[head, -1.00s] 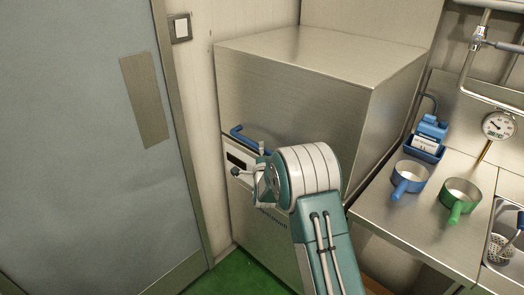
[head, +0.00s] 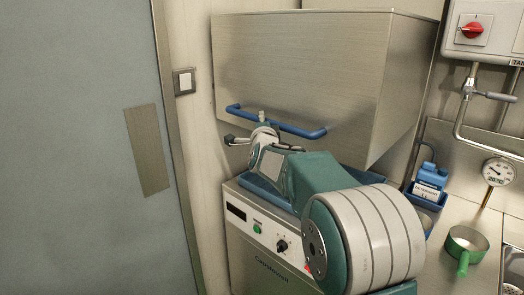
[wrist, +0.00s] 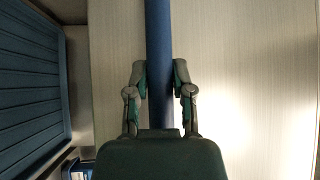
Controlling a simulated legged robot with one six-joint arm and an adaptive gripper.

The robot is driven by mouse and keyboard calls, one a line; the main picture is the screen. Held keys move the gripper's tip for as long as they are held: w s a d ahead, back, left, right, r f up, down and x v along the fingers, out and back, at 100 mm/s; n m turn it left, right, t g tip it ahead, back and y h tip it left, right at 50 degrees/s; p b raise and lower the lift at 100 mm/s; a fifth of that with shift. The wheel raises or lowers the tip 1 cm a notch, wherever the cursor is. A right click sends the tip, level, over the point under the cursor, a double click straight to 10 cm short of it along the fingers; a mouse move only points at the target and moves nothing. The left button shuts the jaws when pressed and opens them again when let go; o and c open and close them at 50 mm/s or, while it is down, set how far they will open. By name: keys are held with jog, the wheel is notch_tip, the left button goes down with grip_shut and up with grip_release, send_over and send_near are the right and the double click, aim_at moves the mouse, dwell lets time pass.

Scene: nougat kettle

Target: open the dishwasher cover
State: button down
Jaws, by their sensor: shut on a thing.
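The dishwasher cover (head: 320,70) is a brushed-steel hood, raised clear of the lower body (head: 240,255), with an open gap between them. A blue bar handle (head: 305,131) runs along its front lower edge. My gripper (head: 262,118) is at the left part of this handle, partly hidden by my own arm. In the wrist view, the blue handle (wrist: 158,30) passes between the two fingers of my gripper (wrist: 160,75), which are shut on it. A blue rack (head: 265,190) shows in the gap below the cover.
A grey door (head: 80,150) and a wall switch (head: 184,82) are to the left. At right are a counter with a green pan (head: 464,247), a blue container (head: 430,180), a gauge (head: 498,171), pipes and a red-knobbed switch box (head: 473,32).

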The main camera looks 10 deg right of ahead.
notch_tip(320, 180, up, 7)
jog(key=shift+f, duration=0.1)
dwell(0.4)
jog(key=shift+c, duration=2.4)
grip_release()
jog(key=s+a+f, duration=0.1)
jog(key=s, duration=1)
jog(key=shift+s+a+f, duration=0.3)
jog(key=shift+a+f, duration=0.1)
